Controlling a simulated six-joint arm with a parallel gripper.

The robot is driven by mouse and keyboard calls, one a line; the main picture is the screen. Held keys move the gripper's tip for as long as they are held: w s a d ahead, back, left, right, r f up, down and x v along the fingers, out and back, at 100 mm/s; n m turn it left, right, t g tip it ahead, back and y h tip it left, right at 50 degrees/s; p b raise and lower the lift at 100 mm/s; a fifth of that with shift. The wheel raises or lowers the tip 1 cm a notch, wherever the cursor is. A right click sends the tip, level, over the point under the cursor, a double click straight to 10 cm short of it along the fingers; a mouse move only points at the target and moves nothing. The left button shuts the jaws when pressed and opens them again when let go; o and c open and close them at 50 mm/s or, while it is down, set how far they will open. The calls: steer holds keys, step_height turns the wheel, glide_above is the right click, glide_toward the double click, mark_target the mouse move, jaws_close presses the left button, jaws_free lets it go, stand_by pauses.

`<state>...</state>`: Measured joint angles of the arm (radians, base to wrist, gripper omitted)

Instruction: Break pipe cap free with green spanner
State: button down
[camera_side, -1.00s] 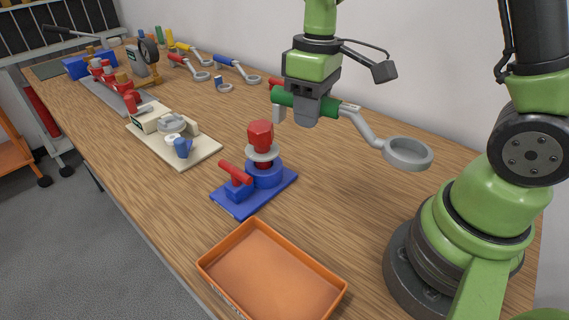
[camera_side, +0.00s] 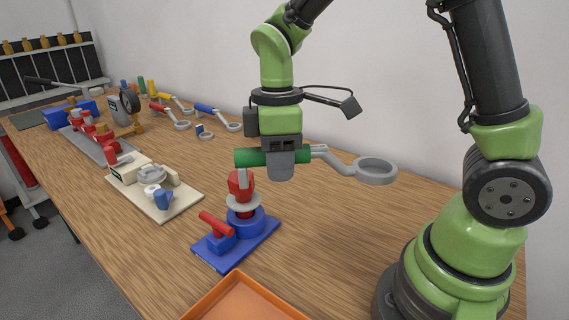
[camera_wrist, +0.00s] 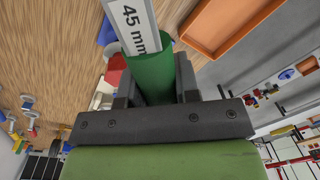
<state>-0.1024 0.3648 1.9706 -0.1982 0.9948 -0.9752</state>
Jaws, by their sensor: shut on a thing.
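My gripper (camera_side: 264,172) is shut on the green handle of the spanner (camera_side: 245,157), above the bench. The spanner's grey ring end (camera_side: 375,171) sticks out to the right, away from the cap. In the wrist view the green handle (camera_wrist: 153,76) lies between the fingers, with a "45 mm" label beyond it. The red hexagonal pipe cap (camera_side: 236,186) stands upright on a blue valve base (camera_side: 262,226). One finger partly covers the cap in the side view. The ring is not around the cap. The cap also shows partly in the wrist view (camera_wrist: 116,66).
An orange tray (camera_side: 236,283) sits in front of the blue base. A cream valve board (camera_side: 185,207) stands to its left. Blue (camera_side: 212,112), red and yellow spanners lie farther back along the wall. Bare bench lies right of the blue base.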

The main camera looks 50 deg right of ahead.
steer(key=s+a+r+n, duration=0.1)
steer(key=a+n, duration=0.2)
steer(key=n, duration=0.7)
steer(key=s+a+r+n+h, duration=0.1)
steer(key=a+n, duration=0.3)
steer(key=n, duration=0.7)
steer(key=shift+s+a+r+t, duration=0.3)
steer(key=shift+s+r, duration=0.25)
steer(key=shift+r, duration=0.2)
step_height(320, 180, down, 7)
steer(key=shift+d, duration=0.25)
